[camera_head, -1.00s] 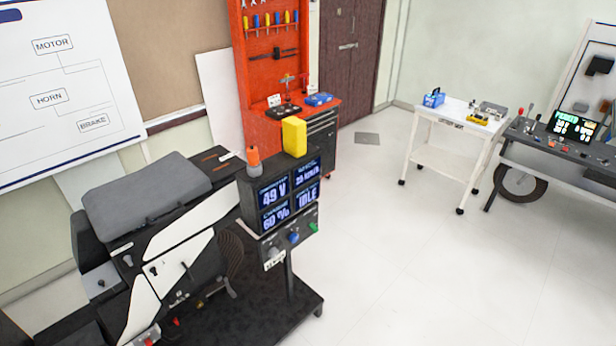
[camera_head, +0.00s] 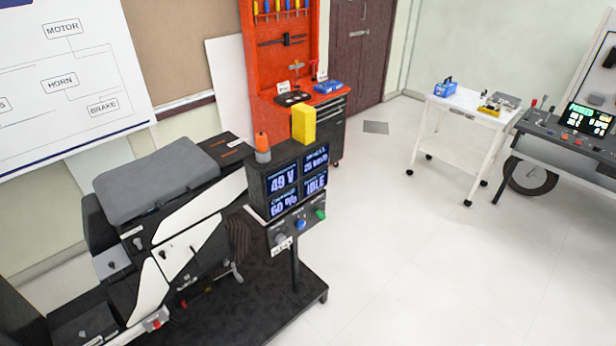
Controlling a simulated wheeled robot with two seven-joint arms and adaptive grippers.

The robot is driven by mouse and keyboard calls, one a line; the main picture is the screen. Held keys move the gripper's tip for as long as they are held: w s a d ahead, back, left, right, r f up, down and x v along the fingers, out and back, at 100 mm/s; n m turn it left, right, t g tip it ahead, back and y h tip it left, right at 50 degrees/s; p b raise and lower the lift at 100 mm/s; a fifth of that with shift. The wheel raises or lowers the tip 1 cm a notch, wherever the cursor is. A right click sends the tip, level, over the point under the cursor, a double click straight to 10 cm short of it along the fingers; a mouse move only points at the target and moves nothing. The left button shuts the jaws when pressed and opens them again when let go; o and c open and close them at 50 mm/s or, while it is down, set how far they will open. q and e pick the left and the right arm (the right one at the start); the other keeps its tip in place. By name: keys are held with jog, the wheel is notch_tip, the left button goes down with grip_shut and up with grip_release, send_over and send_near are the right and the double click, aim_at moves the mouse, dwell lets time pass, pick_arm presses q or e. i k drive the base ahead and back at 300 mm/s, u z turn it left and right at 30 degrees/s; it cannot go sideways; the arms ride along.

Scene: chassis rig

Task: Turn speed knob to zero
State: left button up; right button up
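The chassis rig's display box (camera_head: 288,181) stands on a post at the picture's middle. Its screens read 49 V, 60 %, about 25 km/h and IDLE. Below them a small control panel (camera_head: 297,229) carries a grey knob (camera_head: 280,239) with a white label under it, a blue knob (camera_head: 300,224) and a green knob (camera_head: 320,214). The label text is too small to read, so I cannot tell which is the speed knob. Neither of my grippers shows in the head view.
The rig's black base plate (camera_head: 262,290) juts out below the panel. A grey seat (camera_head: 160,180) is at left. An orange tool cabinet (camera_head: 290,62) stands behind. A white cart (camera_head: 455,135) and a second bench (camera_head: 570,148) are at right. The floor (camera_head: 410,260) between is clear.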

aim_at(280, 237)
jog(key=k, duration=1.3)
jog(key=z, duration=0.9)
jog(key=i, duration=1.9)
jog(key=u, duration=0.75)
